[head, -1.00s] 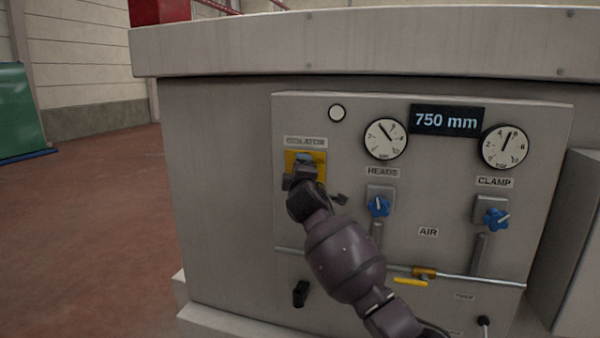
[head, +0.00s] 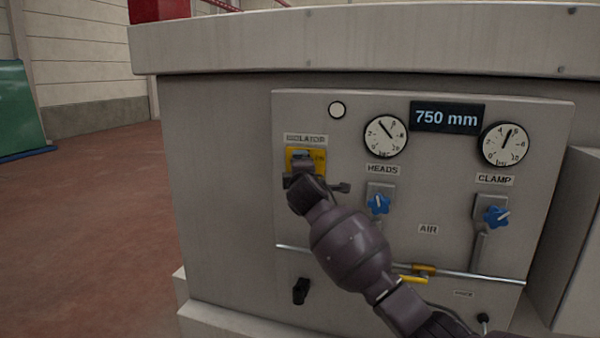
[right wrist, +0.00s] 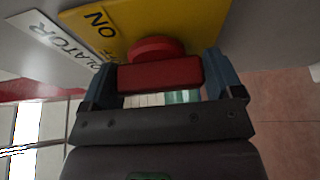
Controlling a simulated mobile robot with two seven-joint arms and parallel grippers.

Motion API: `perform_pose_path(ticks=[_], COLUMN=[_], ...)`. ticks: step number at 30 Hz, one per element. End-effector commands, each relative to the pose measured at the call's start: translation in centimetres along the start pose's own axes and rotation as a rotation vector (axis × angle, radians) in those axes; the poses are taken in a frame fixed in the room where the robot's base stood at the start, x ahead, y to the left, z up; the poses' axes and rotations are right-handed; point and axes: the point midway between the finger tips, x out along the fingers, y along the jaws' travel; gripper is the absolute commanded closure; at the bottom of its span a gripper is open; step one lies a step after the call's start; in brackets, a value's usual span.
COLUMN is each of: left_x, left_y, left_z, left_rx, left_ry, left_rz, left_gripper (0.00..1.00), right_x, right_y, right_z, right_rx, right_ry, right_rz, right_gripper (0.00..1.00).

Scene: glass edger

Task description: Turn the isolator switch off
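The isolator switch has a yellow plate (head: 318,158) under the ISOLATOR label on the machine's front panel. In the right wrist view its red handle (right wrist: 160,74) stands out from the yellow plate (right wrist: 170,22). ON is readable on the plate, and the other mark is partly hidden. My right gripper (right wrist: 162,85) has one finger against each end of the red handle, with no clear gap. In the head view my right gripper (head: 305,176) and wrist cover the handle. My left gripper is not in view.
HEADS and CLAMP gauges with blue knobs (head: 379,204) (head: 497,215) lie right of the switch. A yellow lever (head: 413,279) on a pipe and a black handle (head: 301,291) sit below. Open floor (head: 80,230) lies left of the machine.

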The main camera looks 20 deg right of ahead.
Motion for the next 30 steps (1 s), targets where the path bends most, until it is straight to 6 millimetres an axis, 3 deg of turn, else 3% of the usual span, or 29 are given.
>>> perform_pose_path(ticks=[3, 14, 30], left_x=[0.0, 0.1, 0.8], left_y=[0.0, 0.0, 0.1], left_z=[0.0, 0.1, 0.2], left_rx=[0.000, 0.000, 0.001], left_ry=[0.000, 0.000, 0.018], left_rz=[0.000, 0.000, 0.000], left_gripper=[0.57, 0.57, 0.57], right_x=[0.0, -0.7, -8.0], right_y=[0.0, 0.0, -0.1], right_z=[0.0, 0.0, 0.0], right_rx=[0.001, 0.002, 0.002], right_ry=[0.000, 0.001, 0.001], right_rz=[0.000, 0.002, 0.002], right_gripper=[0.00, 0.00, 0.00])
